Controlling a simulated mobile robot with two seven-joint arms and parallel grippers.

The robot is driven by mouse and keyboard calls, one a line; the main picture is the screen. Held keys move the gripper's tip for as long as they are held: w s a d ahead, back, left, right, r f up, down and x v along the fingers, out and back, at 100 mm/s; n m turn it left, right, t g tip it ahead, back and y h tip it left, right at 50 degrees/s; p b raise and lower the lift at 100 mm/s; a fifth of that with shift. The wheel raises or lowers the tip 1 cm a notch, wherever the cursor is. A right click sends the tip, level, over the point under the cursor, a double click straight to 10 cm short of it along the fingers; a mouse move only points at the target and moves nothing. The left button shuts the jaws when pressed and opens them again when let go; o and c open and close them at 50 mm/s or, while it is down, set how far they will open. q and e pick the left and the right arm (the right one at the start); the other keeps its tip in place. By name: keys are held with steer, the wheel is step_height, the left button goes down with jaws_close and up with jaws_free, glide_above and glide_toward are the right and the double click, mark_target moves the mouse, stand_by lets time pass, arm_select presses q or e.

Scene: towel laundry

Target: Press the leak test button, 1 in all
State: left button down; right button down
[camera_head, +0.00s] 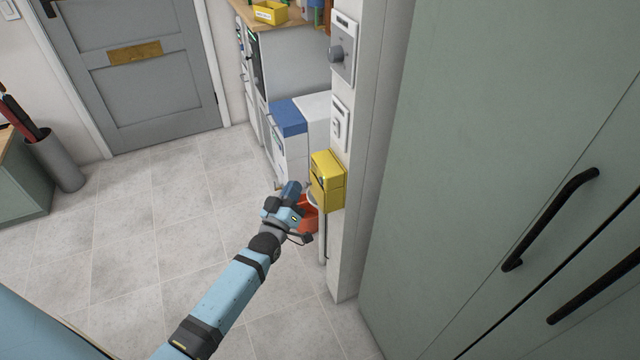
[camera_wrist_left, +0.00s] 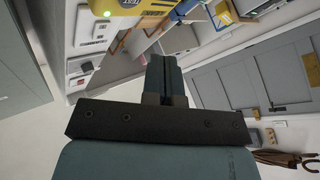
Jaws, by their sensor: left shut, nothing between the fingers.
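A yellow box (camera_head: 327,182) is mounted on the edge of the white wall pillar. In the left wrist view the yellow box (camera_wrist_left: 154,8) is cut off by the top edge. It shows a small green light (camera_wrist_left: 107,14) and part of a round dark spot marked TEST (camera_wrist_left: 130,4). My left gripper (camera_head: 293,188) is just left of the box in the head view, its fingers shut and empty. In the left wrist view the shut fingers (camera_wrist_left: 170,68) point up, below the box, and look apart from it. My right gripper is not in view.
A grey dial panel (camera_head: 343,48) and a white switch plate (camera_head: 340,122) are on the pillar above the box. An orange object (camera_head: 309,220) is behind my gripper. Tall green cabinets (camera_head: 480,150) stand at the right. The tiled floor (camera_head: 165,230) at left is clear.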

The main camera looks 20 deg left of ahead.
mark_target(321, 181)
arm_select(q)
steer(key=shift+w+d, duration=1.1)
steer(key=shift+w, duration=0.15)
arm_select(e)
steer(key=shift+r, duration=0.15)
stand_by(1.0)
arm_select(q)
steer(key=shift+w+d, duration=0.25)
steer(key=shift+w, duration=0.1)
steer(key=shift+w+d, duration=0.25)
stand_by(0.8)
steer(key=shift+s+a, duration=0.5)
steer(key=shift+s, duration=0.1)
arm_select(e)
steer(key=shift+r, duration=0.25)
